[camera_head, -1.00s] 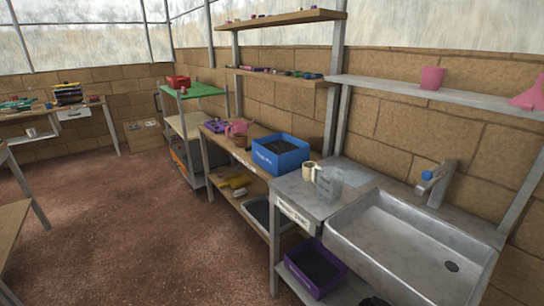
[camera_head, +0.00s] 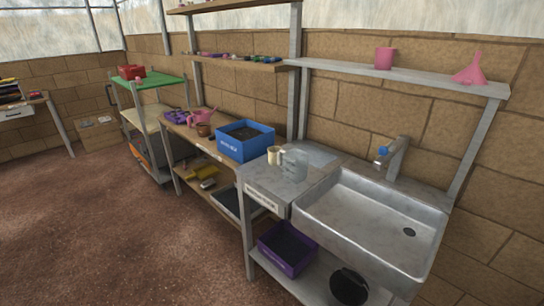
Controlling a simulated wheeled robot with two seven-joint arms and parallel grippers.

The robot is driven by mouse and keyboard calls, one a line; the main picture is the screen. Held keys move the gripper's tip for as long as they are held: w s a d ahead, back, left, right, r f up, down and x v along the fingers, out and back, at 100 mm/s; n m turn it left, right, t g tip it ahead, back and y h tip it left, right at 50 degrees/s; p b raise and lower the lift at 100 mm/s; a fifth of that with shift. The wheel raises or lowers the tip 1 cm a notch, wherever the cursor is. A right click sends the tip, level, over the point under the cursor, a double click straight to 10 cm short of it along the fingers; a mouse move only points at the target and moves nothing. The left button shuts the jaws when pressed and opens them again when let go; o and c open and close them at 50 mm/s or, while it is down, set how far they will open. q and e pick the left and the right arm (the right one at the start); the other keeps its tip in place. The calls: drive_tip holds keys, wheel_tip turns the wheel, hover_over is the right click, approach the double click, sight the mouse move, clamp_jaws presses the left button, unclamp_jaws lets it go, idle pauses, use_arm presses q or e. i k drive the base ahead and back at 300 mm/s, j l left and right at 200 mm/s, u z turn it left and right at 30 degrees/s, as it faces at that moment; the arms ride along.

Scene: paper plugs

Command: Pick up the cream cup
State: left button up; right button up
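The cream cup (camera_head: 274,155) stands upright on the metal counter (camera_head: 262,177) left of the sink. A clear jug (camera_head: 294,165) stands just to its right and in front, and seems to overlap the cup's right side in this view. Neither of my grippers is in view.
A stone-grey sink (camera_head: 370,220) with a tap (camera_head: 392,155) is right of the jug. A blue box (camera_head: 245,140) of dark soil stands on the wooden bench left of the cup. A purple crate (camera_head: 287,248) sits on the lower shelf. The brown floor at left is clear.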

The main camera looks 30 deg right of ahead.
sight(272, 151)
drive_tip(key=i+u, duration=0.25)
drive_tip(key=i, duration=1.4)
drive_tip(key=i+z, duration=0.2)
drive_tip(key=i, duration=0.25)
drive_tip(key=i+j+z, duration=0.2)
drive_tip(key=i, duration=0.2)
drive_tip(key=i+j+z, duration=0.15)
drive_tip(key=i, duration=0.3)
